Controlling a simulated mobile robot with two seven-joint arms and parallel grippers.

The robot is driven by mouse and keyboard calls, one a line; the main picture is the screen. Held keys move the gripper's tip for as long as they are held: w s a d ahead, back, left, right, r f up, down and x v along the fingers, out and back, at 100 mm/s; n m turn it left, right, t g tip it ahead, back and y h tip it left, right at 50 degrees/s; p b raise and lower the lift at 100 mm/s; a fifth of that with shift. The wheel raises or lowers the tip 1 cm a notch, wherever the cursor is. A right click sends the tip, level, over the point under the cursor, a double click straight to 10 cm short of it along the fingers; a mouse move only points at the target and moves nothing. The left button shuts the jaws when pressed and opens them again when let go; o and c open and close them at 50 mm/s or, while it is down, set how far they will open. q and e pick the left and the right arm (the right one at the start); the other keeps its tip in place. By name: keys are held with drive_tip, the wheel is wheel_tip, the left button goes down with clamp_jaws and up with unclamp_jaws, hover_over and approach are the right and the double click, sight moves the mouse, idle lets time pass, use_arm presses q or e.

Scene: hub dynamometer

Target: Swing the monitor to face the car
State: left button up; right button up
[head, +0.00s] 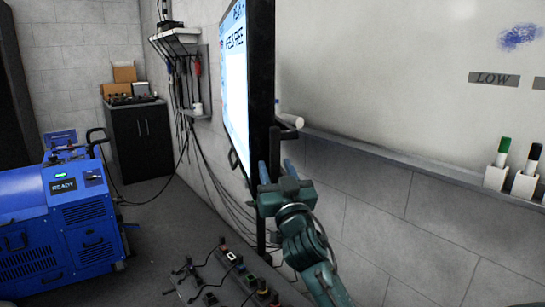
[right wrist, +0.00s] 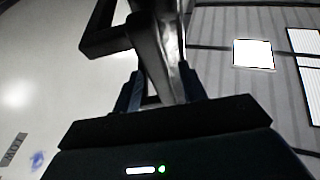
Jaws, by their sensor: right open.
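The monitor (head: 262,75) hangs on the right wall and shows nearly edge-on in the head view. Its lit screen (head: 236,75) faces left, and its dark side edge is nearest me. A dark bracket loop (right wrist: 108,38) shows at upper left there. No car and no left gripper are in view.
A blue machine (head: 65,225) reading READY stands at left. A dark cabinet (head: 141,140) is at the back. A low panel with knobs and cables (head: 222,280) is below the gripper. A whiteboard ledge (head: 400,158) and marker holders (head: 497,178) are at right. Grey floor (head: 165,225) is open between.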

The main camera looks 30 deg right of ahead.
drive_tip(key=shift+x, duration=1.7)
clamp_jaws()
